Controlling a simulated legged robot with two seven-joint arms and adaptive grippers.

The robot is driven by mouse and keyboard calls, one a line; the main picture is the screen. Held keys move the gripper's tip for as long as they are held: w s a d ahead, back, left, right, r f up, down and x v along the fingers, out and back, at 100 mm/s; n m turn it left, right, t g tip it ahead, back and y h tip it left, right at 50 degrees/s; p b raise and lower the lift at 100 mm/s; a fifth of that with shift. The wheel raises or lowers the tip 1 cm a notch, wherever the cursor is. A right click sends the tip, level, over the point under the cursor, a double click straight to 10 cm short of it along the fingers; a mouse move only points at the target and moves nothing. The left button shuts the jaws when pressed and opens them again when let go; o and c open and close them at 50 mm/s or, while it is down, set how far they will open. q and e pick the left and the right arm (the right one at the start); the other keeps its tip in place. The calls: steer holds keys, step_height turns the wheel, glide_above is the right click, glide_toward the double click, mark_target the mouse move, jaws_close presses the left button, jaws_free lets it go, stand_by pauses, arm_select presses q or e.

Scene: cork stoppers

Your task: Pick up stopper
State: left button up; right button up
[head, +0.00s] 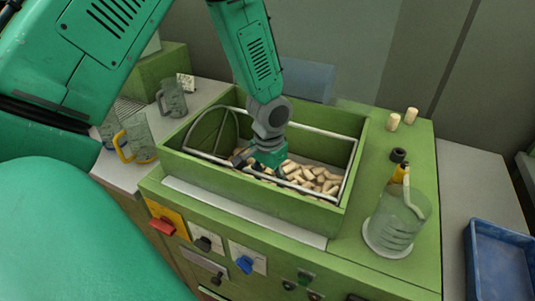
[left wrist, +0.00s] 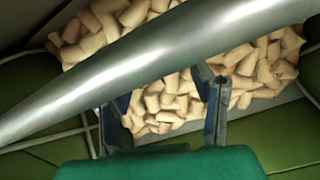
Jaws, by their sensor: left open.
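Many pale cork stoppers (head: 312,178) lie heaped in a green open-topped bin (head: 215,179). They also fill much of the left wrist view, with part of the heap (left wrist: 168,100) showing between my fingers. My left gripper (head: 262,172) points down into the bin at the left end of the heap. In the left wrist view my left gripper (left wrist: 165,88) has its two fingers apart, with no stopper clearly held between them. Whether the fingertips touch the corks is unclear. My right gripper is not in view.
A grey metal bar (left wrist: 150,57) crosses close before the wrist camera. Two stoppers (head: 394,121) stand on the green top at right. A clear jug (head: 398,220) stands nearer, and a blue tray (head: 500,262) lies far right. Glass mugs (head: 140,138) stand at left.

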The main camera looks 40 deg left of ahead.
arm_select(q)
steer(key=f, duration=0.4)
steer(key=shift+s+d+f, duration=0.1)
steer(key=shift+d+f, duration=0.15)
steer(key=shift+d, duration=0.15)
steer(key=shift+a, duration=0.15)
steer(key=shift+a+f, duration=0.1)
steer(key=shift+a, duration=0.15)
steer(key=c, duration=0.8)
steer(key=shift+d, duration=0.1)
